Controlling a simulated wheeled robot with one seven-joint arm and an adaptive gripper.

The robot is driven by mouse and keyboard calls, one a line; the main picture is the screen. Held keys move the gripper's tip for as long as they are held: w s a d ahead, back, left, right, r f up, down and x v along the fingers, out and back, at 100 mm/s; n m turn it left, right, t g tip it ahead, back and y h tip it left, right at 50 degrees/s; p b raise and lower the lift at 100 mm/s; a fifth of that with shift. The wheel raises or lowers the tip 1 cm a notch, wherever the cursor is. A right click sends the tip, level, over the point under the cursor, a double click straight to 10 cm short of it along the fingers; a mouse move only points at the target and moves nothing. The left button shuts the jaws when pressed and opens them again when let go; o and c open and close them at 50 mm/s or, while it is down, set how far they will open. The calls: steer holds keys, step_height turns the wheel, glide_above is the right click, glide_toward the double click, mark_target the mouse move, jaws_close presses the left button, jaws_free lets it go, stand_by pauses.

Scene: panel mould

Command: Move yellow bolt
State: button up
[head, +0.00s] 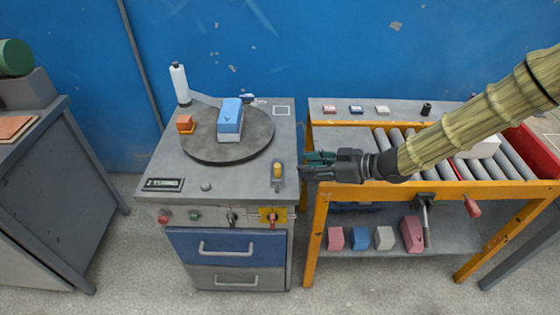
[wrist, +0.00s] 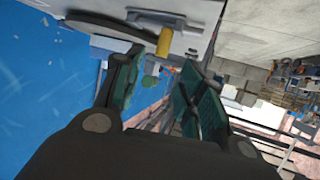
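The yellow bolt (head: 277,169) stands on the right front part of the grey cabinet top, with grey metal around its lower end. My gripper (head: 306,165) is just right of it in the head view, pointing left towards it, with a small gap in the picture. In the wrist view the yellow bolt (wrist: 165,42) shows ahead, past the fingertips and between their lines. My gripper (wrist: 162,62) is open there, its two green-padded fingers apart with nothing between them. I cannot tell exactly how far the fingertips are from the bolt.
A round dark turntable (head: 203,154) on the cabinet carries a blue-and-white block (head: 230,118) and an orange block (head: 185,123). A white bottle (head: 180,84) stands behind. An orange-framed roller table (head: 315,215) is at the right, with several blocks on its lower shelf.

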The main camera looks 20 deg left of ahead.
mark_target(278, 165)
steer(key=p+x, duration=0.1)
steer(key=x, duration=0.9)
steer(key=shift+s+a, duration=0.1)
steer(key=shift+a, duration=0.3)
jaws_close()
